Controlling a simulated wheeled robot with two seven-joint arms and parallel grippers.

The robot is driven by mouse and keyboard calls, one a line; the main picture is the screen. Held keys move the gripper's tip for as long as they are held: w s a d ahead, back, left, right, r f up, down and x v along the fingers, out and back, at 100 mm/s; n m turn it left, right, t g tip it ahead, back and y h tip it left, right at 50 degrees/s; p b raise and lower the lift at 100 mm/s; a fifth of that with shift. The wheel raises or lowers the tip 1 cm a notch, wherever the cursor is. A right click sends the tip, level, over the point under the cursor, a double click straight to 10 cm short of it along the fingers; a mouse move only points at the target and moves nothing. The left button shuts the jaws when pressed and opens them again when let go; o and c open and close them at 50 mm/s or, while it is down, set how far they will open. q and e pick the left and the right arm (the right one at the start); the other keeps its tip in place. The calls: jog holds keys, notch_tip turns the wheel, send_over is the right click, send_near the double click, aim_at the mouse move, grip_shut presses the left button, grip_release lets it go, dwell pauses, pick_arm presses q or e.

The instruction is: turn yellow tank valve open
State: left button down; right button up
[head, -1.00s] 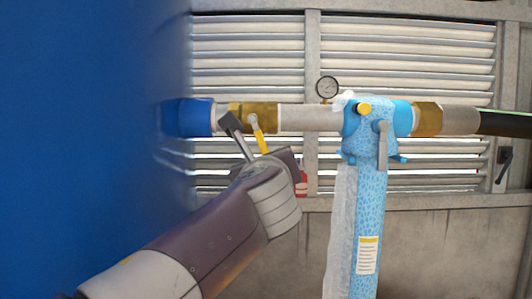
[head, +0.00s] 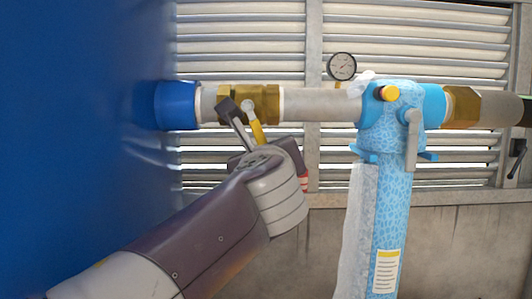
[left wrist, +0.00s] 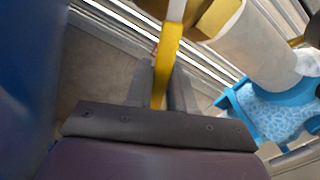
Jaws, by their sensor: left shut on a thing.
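The yellow valve handle (head: 256,131) hangs down, slightly slanted, from the brass valve (head: 236,98) on the pipe beside the blue tank (head: 80,140). In the left wrist view the yellow handle (left wrist: 168,55) runs down between the two fingers of my left gripper (left wrist: 162,88), which is shut on it. In the head view the left gripper (head: 243,122) reaches up from below, with one dark fingertip left of the handle. The handle's lower end is hidden by the gripper. My right gripper is not in view.
A grey pipe (head: 320,105) runs right to a blue patterned filter column (head: 392,200) with a grey lever (head: 411,140). A pressure gauge (head: 342,67) stands above the pipe. A louvred wall (head: 250,45) is behind. The blue tank fills the left side.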

pick_arm(q)
jog(key=shift+d+r+n, duration=0.1)
jog(key=shift+d+n, duration=0.15)
jog(key=shift+n, duration=0.15)
jog(key=d+r+n, duration=0.1)
jog(key=n, duration=0.1)
jog(key=d+r+n, duration=0.1)
jog(key=n, duration=0.2)
jog(key=shift+d+r, duration=0.15)
jog(key=shift+d, duration=0.2)
jog(key=c, duration=1.3)
grip_release()
jog(key=shift+o, duration=1.2)
jog(key=shift+s, duration=0.15)
